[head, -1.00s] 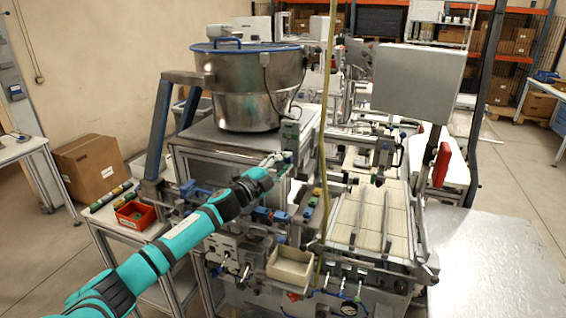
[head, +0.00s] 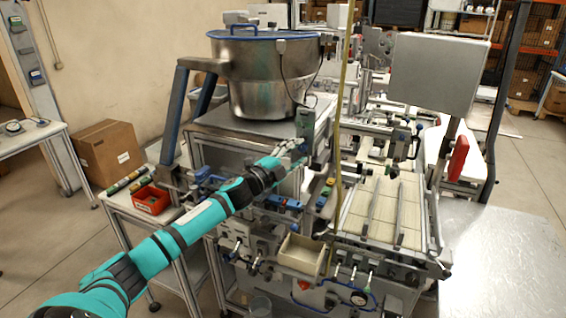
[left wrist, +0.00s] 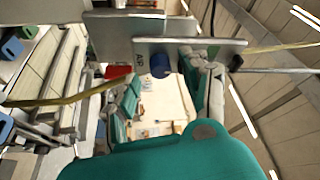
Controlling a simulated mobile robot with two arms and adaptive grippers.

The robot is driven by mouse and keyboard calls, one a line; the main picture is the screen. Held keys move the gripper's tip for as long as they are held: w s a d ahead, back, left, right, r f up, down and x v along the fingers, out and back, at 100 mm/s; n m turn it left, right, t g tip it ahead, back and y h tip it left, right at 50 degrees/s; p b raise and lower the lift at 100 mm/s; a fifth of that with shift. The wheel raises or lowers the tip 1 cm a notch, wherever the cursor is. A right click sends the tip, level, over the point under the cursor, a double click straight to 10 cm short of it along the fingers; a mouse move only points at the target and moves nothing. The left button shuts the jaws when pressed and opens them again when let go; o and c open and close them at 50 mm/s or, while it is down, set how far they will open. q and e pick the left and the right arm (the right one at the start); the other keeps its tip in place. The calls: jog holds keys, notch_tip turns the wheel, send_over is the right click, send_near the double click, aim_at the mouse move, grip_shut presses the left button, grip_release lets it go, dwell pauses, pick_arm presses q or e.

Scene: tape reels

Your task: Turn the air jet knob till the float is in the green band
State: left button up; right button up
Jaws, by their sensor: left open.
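My left gripper (head: 294,147) is at the grey upright plate (head: 306,124) on the feeder stand, in front of the steel bowl. In the left wrist view, a blue round knob (left wrist: 160,65) sits under a grey metal plate (left wrist: 135,47) with small dark lettering. The left gripper (left wrist: 165,82) is open, with the knob between and a little beyond its fingers; I cannot tell whether either finger touches it. I cannot make out the float or the green band in either view. My right gripper is out of view.
The large steel bowl (head: 266,80) stands behind the gripper. A yellow hose (head: 341,120) hangs just right of it. A red bin (head: 151,200) sits on the left side table. A cream bin (head: 303,254) and several valves are below. A grey box (head: 437,75) stands right.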

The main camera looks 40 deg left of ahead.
pick_arm(q)
jog(key=s+a+f, duration=0.1)
jog(key=s, duration=1)
jog(key=shift+a+f, duration=0.25)
jog(key=shift+a, duration=0.05)
